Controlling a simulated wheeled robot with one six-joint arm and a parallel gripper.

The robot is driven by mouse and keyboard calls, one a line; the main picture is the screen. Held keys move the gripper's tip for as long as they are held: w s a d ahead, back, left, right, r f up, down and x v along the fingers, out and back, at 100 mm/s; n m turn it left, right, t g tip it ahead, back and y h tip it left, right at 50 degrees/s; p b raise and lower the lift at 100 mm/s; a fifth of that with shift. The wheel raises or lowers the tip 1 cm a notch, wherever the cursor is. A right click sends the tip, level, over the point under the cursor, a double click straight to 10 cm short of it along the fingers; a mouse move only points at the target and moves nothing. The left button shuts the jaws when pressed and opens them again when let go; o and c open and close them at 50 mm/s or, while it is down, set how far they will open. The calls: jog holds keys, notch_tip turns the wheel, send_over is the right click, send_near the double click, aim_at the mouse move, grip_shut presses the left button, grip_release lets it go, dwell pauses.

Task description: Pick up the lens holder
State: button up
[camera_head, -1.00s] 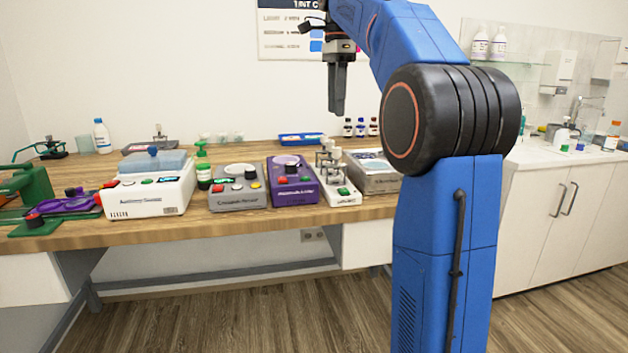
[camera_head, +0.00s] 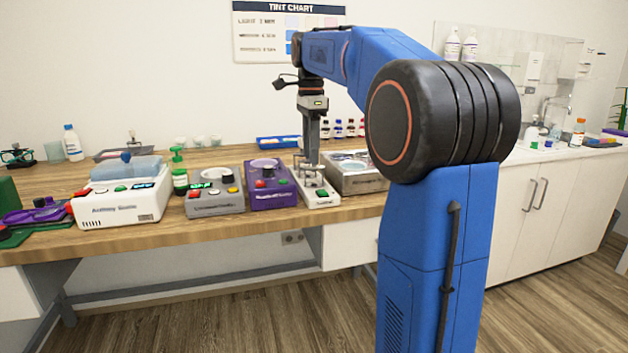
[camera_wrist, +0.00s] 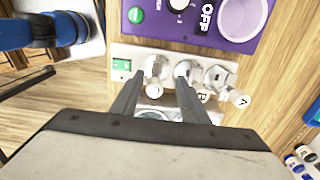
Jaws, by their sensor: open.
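Several small metal holders with pale lettered ends stand on a slim white unit (camera_head: 322,199) with a green button. In the wrist view the left holder (camera_wrist: 155,67), middle holder (camera_wrist: 187,71) and right holder (camera_wrist: 218,75) stand in a row; the right one's end bears an "A". I cannot tell which is the lens holder. My gripper (camera_head: 311,162) points down just above the unit and hides part of the holders. In the wrist view my gripper (camera_wrist: 158,82) is open, its fingertips appearing either side of the left holder; contact cannot be told.
A purple device (camera_head: 270,199) stands close on the left, and a grey metal box (camera_head: 358,182) close on the right. A grey device (camera_head: 214,205) and a white machine (camera_head: 120,208) stand farther left. Small bottles and a blue tray (camera_head: 278,142) are behind.

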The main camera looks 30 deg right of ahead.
aim_at(314, 167)
jog(key=f, duration=0.2)
jog(key=s+f, duration=0.1)
jog(key=f, duration=0.1)
jog(key=shift+d, duration=0.25)
jog(key=shift+f, duration=0.65)
jog(key=shift+c, duration=0.2)
grip_shut()
